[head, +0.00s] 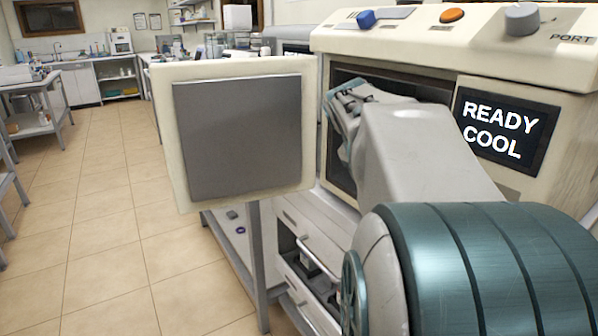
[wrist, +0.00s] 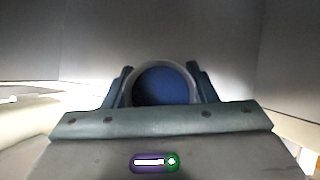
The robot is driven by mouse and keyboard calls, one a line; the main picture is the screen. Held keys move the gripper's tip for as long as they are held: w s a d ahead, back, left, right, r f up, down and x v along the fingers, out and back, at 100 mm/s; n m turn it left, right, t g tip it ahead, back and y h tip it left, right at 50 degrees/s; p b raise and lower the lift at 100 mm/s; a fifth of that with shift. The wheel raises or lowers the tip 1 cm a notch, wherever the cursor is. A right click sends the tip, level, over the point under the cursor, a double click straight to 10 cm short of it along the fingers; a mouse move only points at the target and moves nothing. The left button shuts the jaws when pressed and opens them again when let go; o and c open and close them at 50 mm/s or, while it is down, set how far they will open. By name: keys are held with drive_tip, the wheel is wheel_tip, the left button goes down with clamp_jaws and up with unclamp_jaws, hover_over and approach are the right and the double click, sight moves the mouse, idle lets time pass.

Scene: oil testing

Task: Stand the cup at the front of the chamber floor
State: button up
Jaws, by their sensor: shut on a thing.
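The cup (wrist: 162,85) shows in the wrist view as a round pale rim around a dark blue inside, between the two fingers of my gripper (wrist: 161,88). My gripper is shut on the cup. Grey chamber walls surround it in the wrist view. In the head view my arm reaches into the open chamber (head: 335,172) of the cream machine. My arm hides the cup there. I cannot tell whether the cup touches the chamber floor.
The chamber door (head: 238,135) stands open to the left of the opening. A display (head: 505,127) at the right reads READY COOL. Knobs and an orange button (head: 452,15) are on the top panel. Open drawers (head: 308,262) are below. The tiled floor at left is clear.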

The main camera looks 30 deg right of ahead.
drive_tip(key=d, duration=0.2)
drive_tip(key=w+d, duration=0.1)
drive_tip(key=shift+d, duration=0.35)
drive_tip(key=d, duration=0.1)
drive_tip(key=w+d, duration=0.1)
drive_tip(key=d, duration=0.1)
drive_tip(key=shift+d+f+b, duration=0.2)
drive_tip(key=shift+d+b, duration=0.05)
drive_tip(key=shift+b, duration=0.1)
drive_tip(key=shift+f, duration=0.2)
drive_tip(key=shift+s+a+r, duration=0.1)
drive_tip(key=shift+a+r, duration=0.05)
drive_tip(key=shift+a, duration=0.05)
drive_tip(key=shift+f, duration=0.2)
drive_tip(key=o, duration=1.1)
drive_tip(key=shift+c, duration=0.2)
drive_tip(key=shift+r, duration=0.1)
